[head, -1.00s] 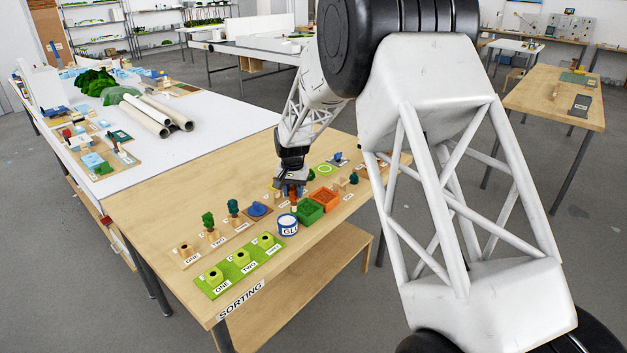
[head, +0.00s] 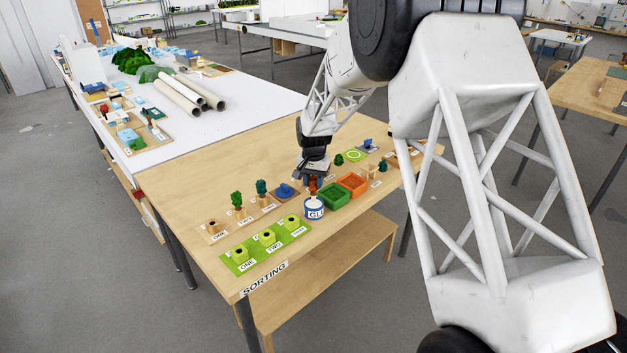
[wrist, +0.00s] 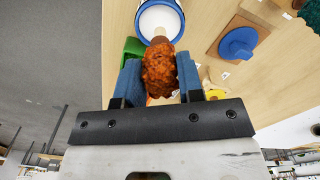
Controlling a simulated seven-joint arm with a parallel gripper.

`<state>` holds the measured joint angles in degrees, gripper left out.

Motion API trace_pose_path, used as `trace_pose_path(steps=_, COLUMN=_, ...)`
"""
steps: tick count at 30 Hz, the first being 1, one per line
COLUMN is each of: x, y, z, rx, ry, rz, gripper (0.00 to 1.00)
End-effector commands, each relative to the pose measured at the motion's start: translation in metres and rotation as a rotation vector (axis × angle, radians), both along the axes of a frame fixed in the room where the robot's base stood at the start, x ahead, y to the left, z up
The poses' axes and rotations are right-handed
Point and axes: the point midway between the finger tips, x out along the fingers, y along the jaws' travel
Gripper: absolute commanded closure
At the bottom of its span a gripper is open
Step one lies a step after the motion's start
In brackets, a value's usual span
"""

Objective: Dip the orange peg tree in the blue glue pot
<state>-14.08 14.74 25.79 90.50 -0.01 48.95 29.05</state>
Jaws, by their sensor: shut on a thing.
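My gripper (head: 313,178) is shut on the orange peg tree (wrist: 160,70), whose rough orange crown sits between the two blue fingers in the wrist view. Its pale wooden peg (wrist: 160,40) points away from the gripper, towards the blue glue pot (wrist: 145,33). The pot, white with a blue rim and a "GLU" label, stands on the wooden table in the head view (head: 315,211). The tree (head: 313,189) is just above the pot there. In the wrist view the peg end overlaps the pot's near rim; I cannot tell whether it touches the white glue.
A green tray (head: 334,205) and an orange tray (head: 353,193) stand right of the pot. A green board (head: 250,258) with several numbered holders lies front left. Behind it are two upright trees (head: 237,200) (head: 262,188) and a blue piece (head: 285,191).

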Motion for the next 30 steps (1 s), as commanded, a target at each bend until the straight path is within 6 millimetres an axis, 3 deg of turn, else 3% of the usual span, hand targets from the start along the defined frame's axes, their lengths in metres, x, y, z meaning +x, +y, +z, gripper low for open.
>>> trace_pose_path(steps=16, x=0.000, y=0.000, z=-0.022, rx=-0.001, ry=0.001, rz=0.000, gripper=0.94)
trace_pose_path(steps=30, x=0.000, y=0.000, z=-0.025, rx=0.000, ry=0.000, rz=0.000, gripper=0.94)
